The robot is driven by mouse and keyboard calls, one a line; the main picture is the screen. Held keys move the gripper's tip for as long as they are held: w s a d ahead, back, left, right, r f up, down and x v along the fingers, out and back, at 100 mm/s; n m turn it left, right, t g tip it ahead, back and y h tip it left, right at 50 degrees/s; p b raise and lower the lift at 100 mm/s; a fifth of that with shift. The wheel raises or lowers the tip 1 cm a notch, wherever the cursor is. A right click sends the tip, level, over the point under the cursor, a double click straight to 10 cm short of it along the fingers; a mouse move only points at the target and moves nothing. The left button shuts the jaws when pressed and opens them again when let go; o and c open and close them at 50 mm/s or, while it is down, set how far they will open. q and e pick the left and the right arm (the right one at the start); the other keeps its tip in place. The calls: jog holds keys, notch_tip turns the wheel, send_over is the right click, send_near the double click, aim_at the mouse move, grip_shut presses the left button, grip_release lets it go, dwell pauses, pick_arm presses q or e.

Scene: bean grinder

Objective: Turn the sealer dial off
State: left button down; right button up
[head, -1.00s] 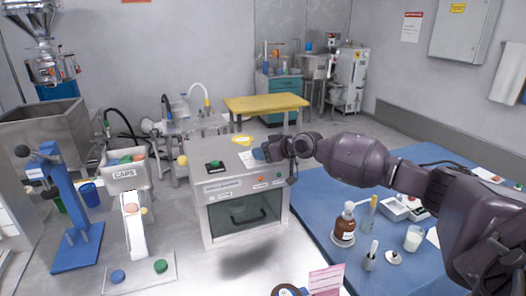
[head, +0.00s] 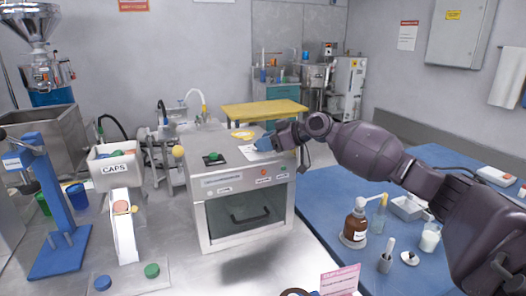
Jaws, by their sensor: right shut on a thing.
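The grey metal box unit (head: 200,225) with a front window and handle stands in the middle of the head view. A green knob on a black base (head: 212,158) sits on its top, and an orange-red button (head: 265,170) is on its front. I cannot tell for certain which part is the sealer dial. My right gripper (head: 270,142) is at the right of the unit's top, shut on a small blue thing (head: 263,145) that is mostly hidden by the fingers. A white label sheet (head: 247,153) lies beside it. My left gripper is not in view.
A white CAPS bin (head: 117,172) and a blue press (head: 45,205) stand to the left. A blue table (head: 335,205) on the right bears a brown bottle (head: 355,225) and small vessels. A yellow-topped table (head: 265,110) stands behind.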

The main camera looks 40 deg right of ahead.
jog(key=shift+w+f+b, duration=0.1)
jog(key=shift+f+b, duration=0.2)
jog(key=shift+f, duration=0.1)
jog(key=shift+n+y+b, duration=0.3)
jog(key=shift+n+y, duration=0.1)
jog(key=shift+w+d+r+n+g+y+b, duration=0.1)
jog(key=shift+d+r+n+g+y+b, duration=0.05)
jog(key=shift+n+g+y+b, duration=0.65)
jog(key=shift+n+g+b, duration=0.3)
jog(key=shift+b, duration=0.1)
jog(key=shift+d+r+n+g+y, duration=0.1)
jog(key=shift+r+n+g+y, duration=0.25)
jog(key=shift+y, duration=0.25)
jog(key=shift+f, duration=0.1)
jog(key=o, duration=0.9)
